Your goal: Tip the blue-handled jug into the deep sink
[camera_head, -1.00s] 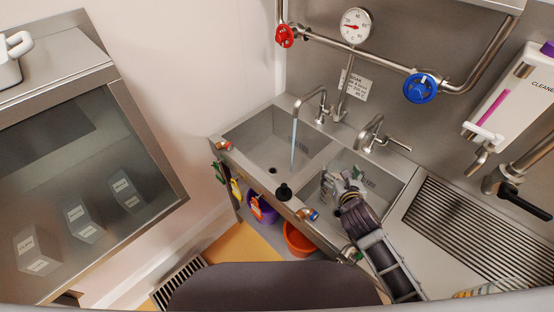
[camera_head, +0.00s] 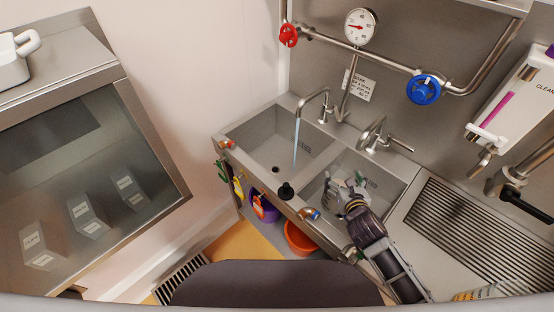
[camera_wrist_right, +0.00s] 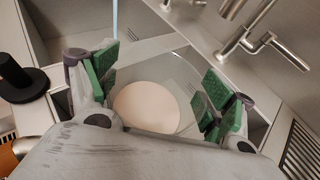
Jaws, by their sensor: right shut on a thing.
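My right gripper (camera_head: 347,190) is over the right basin (camera_head: 396,184) of the double sink. In the right wrist view its green-padded fingers (camera_wrist_right: 166,88) are shut on a clear vessel (camera_wrist_right: 160,62) with a pale round area (camera_wrist_right: 147,106) inside or at its bottom. No blue handle shows on this vessel, so I cannot tell whether it is the blue-handled jug. The left basin (camera_head: 262,140) has water running into it from a tap (camera_head: 312,96). Which basin is the deep one is not clear. My left gripper is not in view.
A second tap (camera_head: 372,130) stands behind the right basin. A black knob-like thing (camera_head: 286,191) is on the front rim. A ribbed drainboard (camera_head: 470,235) lies right. Purple (camera_head: 262,208) and orange (camera_head: 299,238) buckets are below. A glass-fronted cabinet (camera_head: 160,150) stands left.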

